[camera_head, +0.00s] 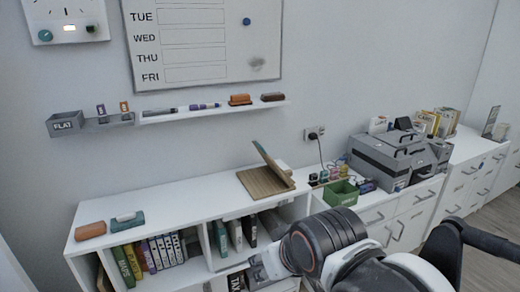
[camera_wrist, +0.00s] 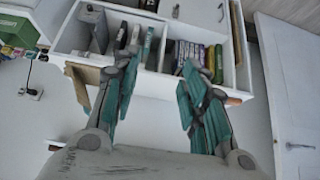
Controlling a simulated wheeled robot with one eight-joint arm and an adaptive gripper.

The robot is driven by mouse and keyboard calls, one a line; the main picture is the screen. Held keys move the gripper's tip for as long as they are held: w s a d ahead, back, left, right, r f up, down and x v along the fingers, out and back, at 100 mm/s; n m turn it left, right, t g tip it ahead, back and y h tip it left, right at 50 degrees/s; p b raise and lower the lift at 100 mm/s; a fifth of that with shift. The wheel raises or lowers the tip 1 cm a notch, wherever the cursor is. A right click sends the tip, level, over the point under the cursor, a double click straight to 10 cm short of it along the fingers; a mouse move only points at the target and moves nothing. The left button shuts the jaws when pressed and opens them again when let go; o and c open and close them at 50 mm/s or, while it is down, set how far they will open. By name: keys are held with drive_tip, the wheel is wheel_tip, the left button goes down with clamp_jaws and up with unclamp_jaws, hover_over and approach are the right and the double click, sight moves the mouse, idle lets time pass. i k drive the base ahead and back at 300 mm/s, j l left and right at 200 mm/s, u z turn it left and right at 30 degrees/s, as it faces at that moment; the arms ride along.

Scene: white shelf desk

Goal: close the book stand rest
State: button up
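The wooden book stand (camera_head: 262,182) sits on top of the white shelf desk, near the right end of its upper surface. Its rest (camera_head: 272,163) is raised and leans up at a slant from the base. In the wrist view, part of the brown stand (camera_wrist: 88,74) shows at the left, partly hidden behind a finger. My gripper (camera_wrist: 160,75) has its two teal-padded fingers spread apart with nothing between them. In the head view, my gripper (camera_head: 262,266) is low in front of the shelf, below and apart from the stand, and partly hidden by my arm.
The white shelf desk (camera_head: 172,203) holds upright books and binders. A brown eraser (camera_head: 90,230) and a teal one (camera_head: 127,221) lie on its left top. A green bin (camera_head: 340,194) and a grey toolbox (camera_head: 392,160) stand right. A wall ledge (camera_head: 210,111) runs above.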

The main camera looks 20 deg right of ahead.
sight(271, 159)
drive_tip(key=i+l, duration=0.3)
drive_tip(key=l, duration=0.2)
drive_tip(key=i+l, duration=0.3)
drive_tip(key=l, duration=0.15)
drive_tip(key=i+l, duration=0.3)
drive_tip(key=l, duration=0.2)
